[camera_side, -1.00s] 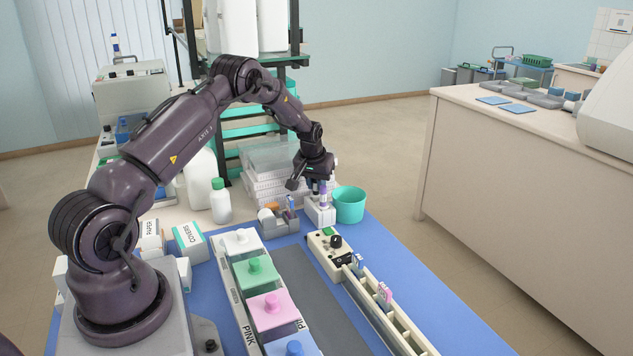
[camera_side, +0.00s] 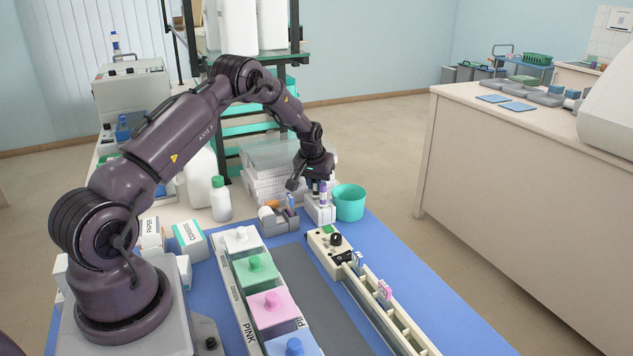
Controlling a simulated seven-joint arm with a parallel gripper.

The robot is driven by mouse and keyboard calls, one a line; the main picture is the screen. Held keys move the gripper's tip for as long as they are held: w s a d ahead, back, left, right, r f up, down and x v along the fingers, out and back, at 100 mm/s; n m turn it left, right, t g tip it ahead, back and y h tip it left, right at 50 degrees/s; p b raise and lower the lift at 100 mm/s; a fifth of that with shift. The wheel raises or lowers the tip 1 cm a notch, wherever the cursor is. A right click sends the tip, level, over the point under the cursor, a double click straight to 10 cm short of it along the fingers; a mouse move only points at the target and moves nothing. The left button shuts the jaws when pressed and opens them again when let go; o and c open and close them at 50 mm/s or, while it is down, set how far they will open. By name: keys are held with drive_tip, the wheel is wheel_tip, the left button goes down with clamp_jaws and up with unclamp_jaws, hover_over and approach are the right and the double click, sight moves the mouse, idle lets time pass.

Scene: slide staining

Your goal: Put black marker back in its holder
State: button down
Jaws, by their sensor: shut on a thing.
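My gripper (camera_side: 315,182) points down over the white holder (camera_side: 320,213), beside the teal cup. It is shut on a dark, thin thing that looks like the black marker (camera_side: 315,188), mostly hidden by the fingers. The marker is upright at the holder's top. I cannot tell how deep it sits in the holder. A purple-topped marker (camera_side: 324,190) stands in the same holder, just right of the gripper.
A teal cup (camera_side: 349,204) stands right of the holder. A grey caddy (camera_side: 279,222) with small items is to its left. A beige slide rack (camera_side: 385,300) and colored-lid staining jars (camera_side: 267,297) lie in front. Stacked clear boxes (camera_side: 270,170) are behind.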

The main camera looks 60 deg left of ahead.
drive_tip(key=shift+f, duration=0.1)
drive_tip(key=c, duration=1)
unclamp_jaws()
drive_tip(key=v, duration=1.3)
drive_tip(key=s+d+r+m+t, duration=0.1)
drive_tip(key=s+d+r+m, duration=0.2)
drive_tip(key=d, duration=0.7)
drive_tip(key=s+d+r+m+t+h, duration=0.1)
drive_tip(key=s+d+r+m, duration=0.2)
drive_tip(key=s+d+r, duration=0.4)
drive_tip(key=s+d+r+m+h, duration=0.1)
drive_tip(key=s+d+r, duration=0.4)
drive_tip(key=s+d, duration=0.8)
drive_tip(key=shift+d+r+m+t, duration=0.2)
drive_tip(key=shift+d+m+t, duration=0.2)
drive_tip(key=shift+d+m, duration=0.55)
